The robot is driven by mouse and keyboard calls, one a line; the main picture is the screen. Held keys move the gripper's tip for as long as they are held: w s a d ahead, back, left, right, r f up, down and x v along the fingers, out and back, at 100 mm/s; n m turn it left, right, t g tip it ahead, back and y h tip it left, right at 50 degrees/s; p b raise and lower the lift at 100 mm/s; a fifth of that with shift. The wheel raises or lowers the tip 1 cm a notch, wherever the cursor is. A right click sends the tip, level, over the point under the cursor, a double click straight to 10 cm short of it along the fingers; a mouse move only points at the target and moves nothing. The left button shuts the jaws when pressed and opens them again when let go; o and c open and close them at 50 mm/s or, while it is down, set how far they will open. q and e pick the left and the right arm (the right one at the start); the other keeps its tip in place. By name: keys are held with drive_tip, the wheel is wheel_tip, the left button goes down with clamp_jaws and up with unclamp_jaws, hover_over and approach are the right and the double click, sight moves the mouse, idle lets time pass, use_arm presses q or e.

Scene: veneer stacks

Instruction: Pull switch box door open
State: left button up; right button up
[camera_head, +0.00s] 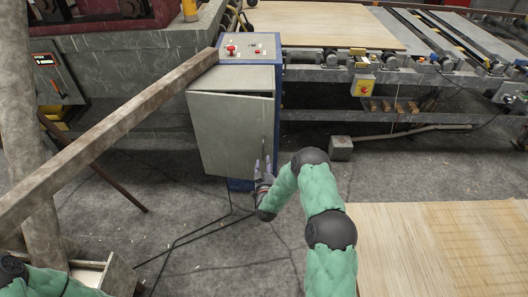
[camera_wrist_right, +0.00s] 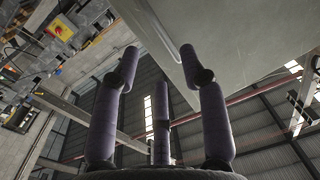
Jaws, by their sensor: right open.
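The switch box (camera_head: 279,112) is a blue cabinet with a pale grey door (camera_head: 225,135) on its front and a sloping control panel (camera_head: 245,47) with a red button on top. A thin dark gap shows along the door's top edge, so the door looks slightly ajar. My right gripper (camera_head: 263,167) is at the door's lower right edge, its fingers spread and empty. In the right wrist view, the open fingers (camera_wrist_right: 165,82) point up at the grey door panel (camera_wrist_right: 245,40), with a pale curved handle-like strip at its edge. I cannot tell whether they touch. My left gripper is out of view.
A long beam (camera_head: 110,137) slants in front of the box on the left. A conveyor (camera_head: 400,72) with veneer sheets runs behind, to the right. A veneer stack (camera_head: 440,245) lies at the lower right. Grey floor (camera_head: 215,245) is open before the box, with black cables.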

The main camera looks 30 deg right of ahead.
drive_tip(key=b+x, duration=0.2)
drive_tip(key=x, duration=0.6)
drive_tip(key=shift+w+d+f, duration=0.1)
drive_tip(key=shift+w+d, duration=0.05)
drive_tip(key=shift+w, duration=0.1)
clamp_jaws()
